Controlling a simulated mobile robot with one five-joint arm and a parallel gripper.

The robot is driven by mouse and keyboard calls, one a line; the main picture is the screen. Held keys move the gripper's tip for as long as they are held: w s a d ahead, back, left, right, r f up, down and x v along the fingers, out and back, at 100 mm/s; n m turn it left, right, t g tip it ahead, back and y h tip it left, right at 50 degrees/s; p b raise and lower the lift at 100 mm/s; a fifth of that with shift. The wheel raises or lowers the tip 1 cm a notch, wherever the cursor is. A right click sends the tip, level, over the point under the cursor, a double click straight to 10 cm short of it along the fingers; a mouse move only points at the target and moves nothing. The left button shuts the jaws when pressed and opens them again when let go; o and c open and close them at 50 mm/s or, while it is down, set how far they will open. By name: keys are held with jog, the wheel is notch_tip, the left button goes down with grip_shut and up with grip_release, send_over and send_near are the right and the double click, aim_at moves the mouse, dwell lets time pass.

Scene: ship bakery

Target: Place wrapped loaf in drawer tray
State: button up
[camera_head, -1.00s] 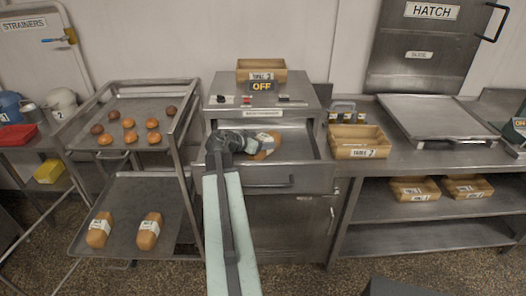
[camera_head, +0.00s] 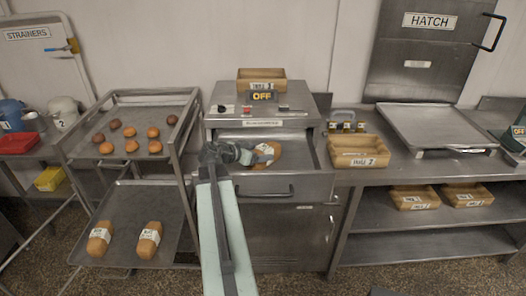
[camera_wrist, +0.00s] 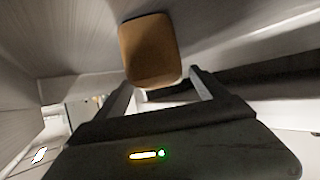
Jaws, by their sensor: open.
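The wrapped loaf (camera_head: 266,154), brown with a white label band, lies in the open drawer tray (camera_head: 301,152) of the steel machine in the head view. My gripper (camera_head: 246,154) is low over the tray, just left of the loaf. In the wrist view the loaf (camera_wrist: 150,48) shows as a plain brown end beyond the fingertips. The two fingers (camera_wrist: 160,85) stand apart, and the loaf does not appear clamped between them. The loaf's underside and its contact with the tray floor are hidden.
Two more wrapped loaves (camera_head: 100,238) lie on the rack's lower tray at left, with several buns (camera_head: 131,146) above. A wooden box (camera_head: 358,151) stands on the counter right of the drawer. Another box (camera_head: 262,80) and an OFF sign (camera_head: 262,97) top the machine.

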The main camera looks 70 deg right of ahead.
jog(key=p+v, duration=0.1)
jog(key=v, duration=0.2)
jog(key=shift+a+r, duration=0.15)
jog(key=shift+r, duration=0.1)
jog(key=shift+w+a, duration=0.2)
jog(key=shift+a, duration=0.2)
jog(key=shift+r, duration=0.1)
